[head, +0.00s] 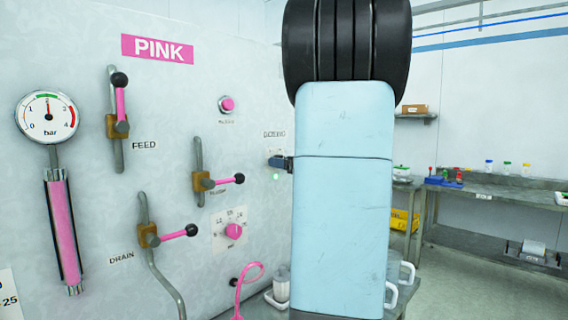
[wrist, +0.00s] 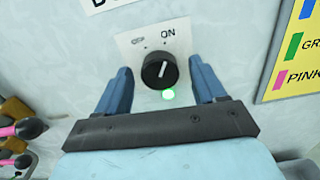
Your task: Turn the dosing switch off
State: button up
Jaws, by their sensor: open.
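The dosing switch (wrist: 158,74) is a black round knob on a white plate in the wrist view. Its white pointer line tilts up and right, toward the word ON. A second, smaller mark stands at upper left of the knob. A green lamp (wrist: 168,94) glows just below the knob. My gripper (wrist: 161,67) is open, with one blue finger on each side of the knob and visible gaps to it. In the head view a fingertip (head: 280,163) shows at the wall; my arm hides the knob there.
On the wall left of the switch are a pink button (head: 227,104), a pink selector knob (head: 233,231), pink-handled valves and a pressure gauge (head: 47,116). A yellow colour chart (wrist: 295,60) is at right in the wrist view. Benches (head: 470,193) stand at far right.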

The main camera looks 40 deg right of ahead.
jog(key=shift+w, duration=0.25)
jog(key=shift+c, duration=0.5)
jog(key=c, duration=1)
jog(key=shift+o, duration=0.2)
jog(key=shift+n, duration=0.4)
jog(key=n, duration=1.1)
jog(key=shift+a+f, duration=0.15)
